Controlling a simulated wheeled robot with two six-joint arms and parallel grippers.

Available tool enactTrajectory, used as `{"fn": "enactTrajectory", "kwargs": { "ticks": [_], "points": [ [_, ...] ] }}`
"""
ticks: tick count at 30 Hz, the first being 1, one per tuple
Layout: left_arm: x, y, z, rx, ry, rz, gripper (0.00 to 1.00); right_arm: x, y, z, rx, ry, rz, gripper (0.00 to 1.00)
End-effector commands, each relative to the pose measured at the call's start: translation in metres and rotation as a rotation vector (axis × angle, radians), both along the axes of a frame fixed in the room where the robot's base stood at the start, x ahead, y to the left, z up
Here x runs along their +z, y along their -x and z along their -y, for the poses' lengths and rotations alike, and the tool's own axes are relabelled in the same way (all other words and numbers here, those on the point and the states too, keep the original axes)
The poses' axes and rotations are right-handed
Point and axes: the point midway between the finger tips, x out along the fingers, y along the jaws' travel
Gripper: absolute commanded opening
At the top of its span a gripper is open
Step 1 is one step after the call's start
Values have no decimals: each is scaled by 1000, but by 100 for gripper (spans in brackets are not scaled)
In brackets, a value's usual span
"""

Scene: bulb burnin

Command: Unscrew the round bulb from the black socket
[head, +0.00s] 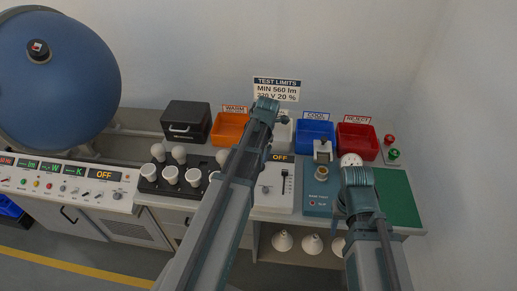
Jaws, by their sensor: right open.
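Several white bulbs stand on a black rack (159,187) left of centre. The back row has rounder heads, such as the bulb (158,151) at its left end and another bulb (222,157) beside my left arm. I cannot tell which is the round bulb of the task, and no separate black socket is clear. My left gripper (267,104) is over the back of the bench, below the test limits sign; its jaws are too small to read. My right gripper (357,176) is open above the right part of the bench, near a blue tester (318,201), apart from the rack.
Orange (228,128), blue (314,134) and red (357,141) bins line the back. A black box (186,122) and a large blue sphere (50,75) are at left. A green mat (398,199) lies clear at right.

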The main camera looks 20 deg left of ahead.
Motion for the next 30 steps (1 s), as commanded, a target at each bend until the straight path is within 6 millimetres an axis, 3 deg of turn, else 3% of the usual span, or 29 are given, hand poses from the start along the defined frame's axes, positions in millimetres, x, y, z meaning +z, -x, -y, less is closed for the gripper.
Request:
{"fn": "enactTrajectory", "kwargs": {
  "ticks": [30],
  "points": [
    [0,1,2,-1306,2,1,95,0,0,0,0,0,0,50]
  ]
}}
